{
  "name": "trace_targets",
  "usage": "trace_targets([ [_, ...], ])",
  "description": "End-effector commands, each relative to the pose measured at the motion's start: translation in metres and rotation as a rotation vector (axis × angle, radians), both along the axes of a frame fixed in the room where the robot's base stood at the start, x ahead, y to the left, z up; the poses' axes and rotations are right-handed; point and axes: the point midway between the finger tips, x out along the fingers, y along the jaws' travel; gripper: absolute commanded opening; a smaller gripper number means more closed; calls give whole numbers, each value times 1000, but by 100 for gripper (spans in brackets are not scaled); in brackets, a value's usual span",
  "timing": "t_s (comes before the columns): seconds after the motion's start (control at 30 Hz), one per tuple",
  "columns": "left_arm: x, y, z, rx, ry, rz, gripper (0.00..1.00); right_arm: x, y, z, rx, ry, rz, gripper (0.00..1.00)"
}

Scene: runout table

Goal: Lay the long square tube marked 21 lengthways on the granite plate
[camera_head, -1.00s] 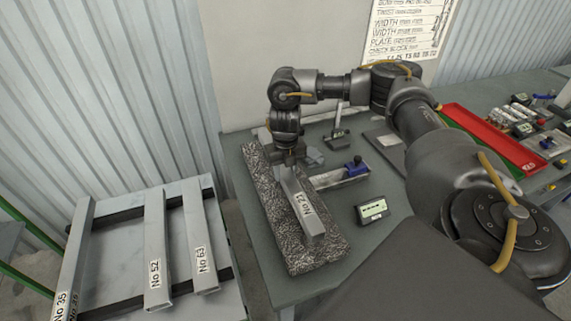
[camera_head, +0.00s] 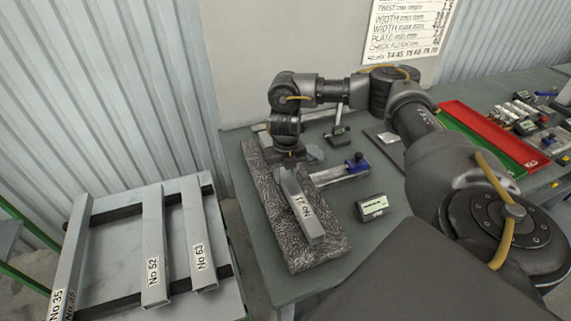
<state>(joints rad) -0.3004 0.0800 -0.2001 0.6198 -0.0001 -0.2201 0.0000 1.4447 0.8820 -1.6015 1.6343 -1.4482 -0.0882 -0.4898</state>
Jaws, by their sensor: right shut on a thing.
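The grey square tube marked 21 (camera_head: 303,209) is over the speckled granite plate (camera_head: 289,254), running roughly lengthways with it. Its near end lies toward the plate's right edge. I cannot tell whether it touches the plate or hangs just above it. My right gripper (camera_head: 289,163) is shut on the tube near its far end, and the jaws are partly hidden by the wrist. The tube's far end is hidden behind the gripper. My left gripper is not in view.
Tubes marked 35 (camera_head: 73,251), 52 (camera_head: 153,240) and 63 (camera_head: 197,230) lie on a rack at left. On the table right of the plate are a square with a blue clamp (camera_head: 355,163) and a digital gauge (camera_head: 373,207). A red tray (camera_head: 489,132) is farther right.

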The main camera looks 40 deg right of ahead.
Motion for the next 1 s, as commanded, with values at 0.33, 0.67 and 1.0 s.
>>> trace_targets([
  [0.33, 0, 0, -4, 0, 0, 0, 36, 0, 0, -6, 1, -1, 0, 0],
  [0.67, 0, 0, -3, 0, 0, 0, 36, 0, 0, -6, 0, -1, 0, 62],
  [1.0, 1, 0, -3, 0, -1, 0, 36, 2, 0, 14, -1, -5, 3, 62],
])
